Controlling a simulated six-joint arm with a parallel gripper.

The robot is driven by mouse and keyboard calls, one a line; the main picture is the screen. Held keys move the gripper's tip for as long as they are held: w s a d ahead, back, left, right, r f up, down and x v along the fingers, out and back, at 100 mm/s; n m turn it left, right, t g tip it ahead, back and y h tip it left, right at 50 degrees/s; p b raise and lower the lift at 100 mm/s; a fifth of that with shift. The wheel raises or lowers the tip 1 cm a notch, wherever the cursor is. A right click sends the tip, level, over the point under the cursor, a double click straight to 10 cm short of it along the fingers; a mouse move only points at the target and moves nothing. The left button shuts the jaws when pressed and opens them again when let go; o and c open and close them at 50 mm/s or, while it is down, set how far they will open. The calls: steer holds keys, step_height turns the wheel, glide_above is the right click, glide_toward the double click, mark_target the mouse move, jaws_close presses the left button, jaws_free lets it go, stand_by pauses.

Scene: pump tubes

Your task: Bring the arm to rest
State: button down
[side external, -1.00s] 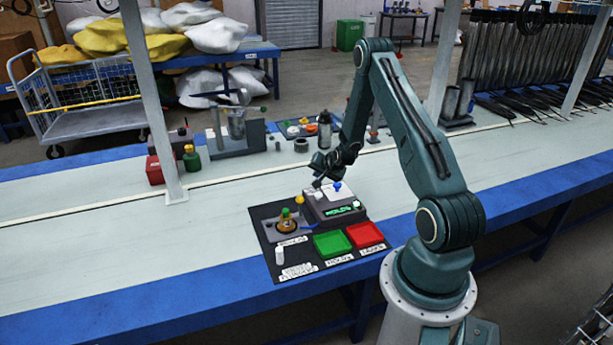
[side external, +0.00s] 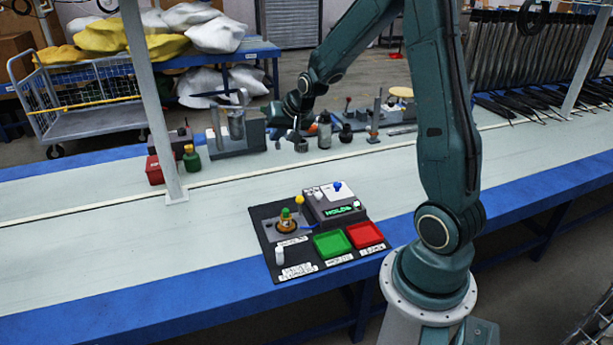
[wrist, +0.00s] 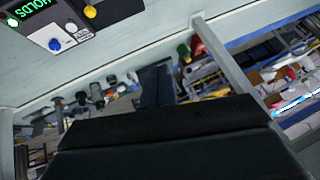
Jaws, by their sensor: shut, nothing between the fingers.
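My gripper (side external: 291,134) is at the far side of the bench in the side view, near the row of items at the back. It is shut with nothing in it. In the wrist view my dark gripper (wrist: 155,85) points toward the back items. The test unit (side external: 333,203) with a green lit display reading "HOLDS" stands on the black mat (side external: 265,212). It also shows at the top left of the wrist view (wrist: 55,25). A fitting with a green top (side external: 286,220) sits in the grey holder at the mat's left.
A green tray (side external: 332,243) and a red tray (side external: 366,235) lie on the mat, with a white cylinder (side external: 280,255) at front left. A grey bottle (side external: 324,130) and several small items stand close to my gripper. A post (side external: 150,100) rises at left. The middle bench is clear.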

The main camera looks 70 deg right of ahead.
steer(key=s+a+r+n, duration=0.35)
steer(key=a+r, duration=0.25)
steer(key=a, duration=0.2)
steer(key=s+a+r+n+y, duration=0.1)
steer(key=s+a+r+n, duration=0.1)
steer(key=s+a, duration=0.5)
steer(key=s+a+r+n+g+y, duration=0.1)
steer(key=s+a+r+n, duration=0.2)
steer(key=s+a, duration=0.4)
steer(key=s+r, duration=0.1)
steer(key=s, duration=0.6)
steer(key=shift+s+n+g+y, duration=0.25)
steer(key=shift+n+g+y, duration=0.05)
steer(key=shift+n, duration=0.05)
stand_by(1.2)
